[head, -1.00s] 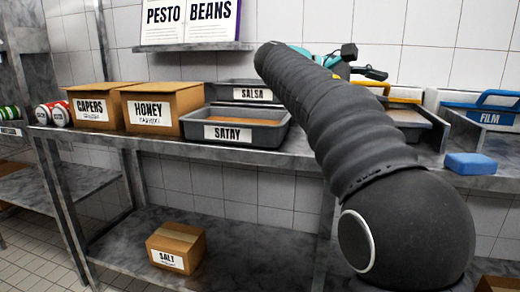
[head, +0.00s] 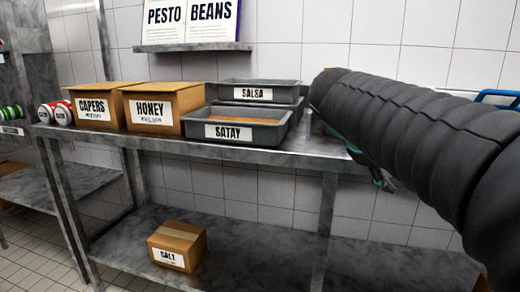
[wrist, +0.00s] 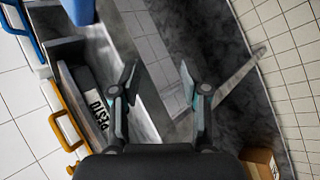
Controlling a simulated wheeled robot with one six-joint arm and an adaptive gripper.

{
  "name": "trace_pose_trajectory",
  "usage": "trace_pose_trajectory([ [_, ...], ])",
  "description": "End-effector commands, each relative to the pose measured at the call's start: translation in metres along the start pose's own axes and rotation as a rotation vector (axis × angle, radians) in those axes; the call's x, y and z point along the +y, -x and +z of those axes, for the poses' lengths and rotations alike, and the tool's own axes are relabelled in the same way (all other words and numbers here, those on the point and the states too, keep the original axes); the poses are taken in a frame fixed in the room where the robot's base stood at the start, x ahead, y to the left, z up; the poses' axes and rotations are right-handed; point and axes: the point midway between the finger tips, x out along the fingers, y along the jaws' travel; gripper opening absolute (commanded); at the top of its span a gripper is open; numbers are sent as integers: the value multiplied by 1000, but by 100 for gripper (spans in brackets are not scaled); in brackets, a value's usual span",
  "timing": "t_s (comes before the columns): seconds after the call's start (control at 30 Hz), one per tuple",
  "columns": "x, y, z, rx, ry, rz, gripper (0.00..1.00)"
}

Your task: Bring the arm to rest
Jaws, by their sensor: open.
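My gripper (wrist: 158,90) is open and empty in the wrist view, its two fingers spread apart over the metal shelving. In the head view my dark sleeved arm reaches in from the right.
On the table stand a CAPERS box (head: 95,107), a HONEY box (head: 155,108), a SATAY tray (head: 236,132) and a SALSA tray (head: 256,94). A SALT box (head: 177,246) sits on the lower shelf. A yellow-handled PESTO container (wrist: 85,100) shows in the wrist view.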

Motion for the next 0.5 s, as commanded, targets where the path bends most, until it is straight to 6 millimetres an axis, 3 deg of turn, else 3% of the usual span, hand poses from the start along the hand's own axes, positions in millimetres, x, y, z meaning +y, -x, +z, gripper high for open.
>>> trace_pose_trajectory([
  [0.03, -23, -5, 11, 42, -42, -50, 45],
  [0.3, -151, -22, 46, 236, -341, -342, 45],
  [0.5, -232, -30, 61, 321, -589, -533, 45],
])
